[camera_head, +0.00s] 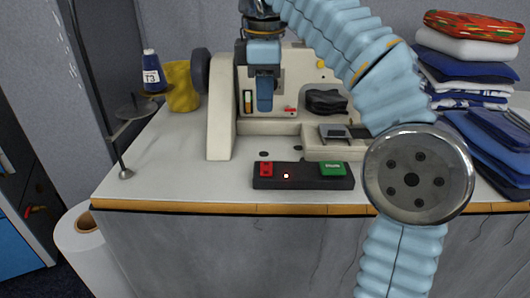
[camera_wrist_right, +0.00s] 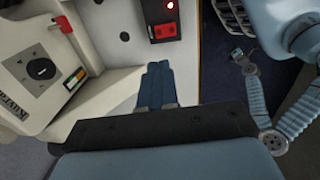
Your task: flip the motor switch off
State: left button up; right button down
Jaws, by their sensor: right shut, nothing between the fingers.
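The motor switch is a long black box (camera_head: 303,183) lying near the table's front edge in the head view. It has a red switch (camera_head: 265,169) at its left, a green one (camera_head: 333,169) at its right and a small glowing red lamp (camera_head: 286,176). In the right wrist view the red switch (camera_wrist_right: 167,31) and lit lamp (camera_wrist_right: 170,5) show at the top; the green part is out of frame. My right gripper (camera_head: 264,108) points down, shut and empty, above and behind the red switch, apart from it. Its blue fingers (camera_wrist_right: 157,72) are together. My left gripper (camera_wrist_right: 238,55) seems to show small in the right wrist view; its jaws are unclear.
A cream sewing machine (camera_head: 222,110) stands just behind the box, close to my right gripper. A thread cone (camera_head: 152,75) and yellow cloth (camera_head: 181,88) are at the left. Folded textiles (camera_head: 470,75) are stacked at the right. The table front left of the box is clear.

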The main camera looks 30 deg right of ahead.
aim_at(266, 165)
pick_arm(q)
jog(key=shift+f+b, duration=0.9)
pick_arm(e)
jog(key=f, duration=0.4)
jog(key=w+f, duration=0.1)
jog(key=f, duration=0.8)
jog(key=shift+w+d+f, duration=0.15)
jog(key=shift+d+f, duration=0.05)
jog(key=shift+d, duration=0.2)
pick_arm(q)
jog(key=shift+f, duration=0.1)
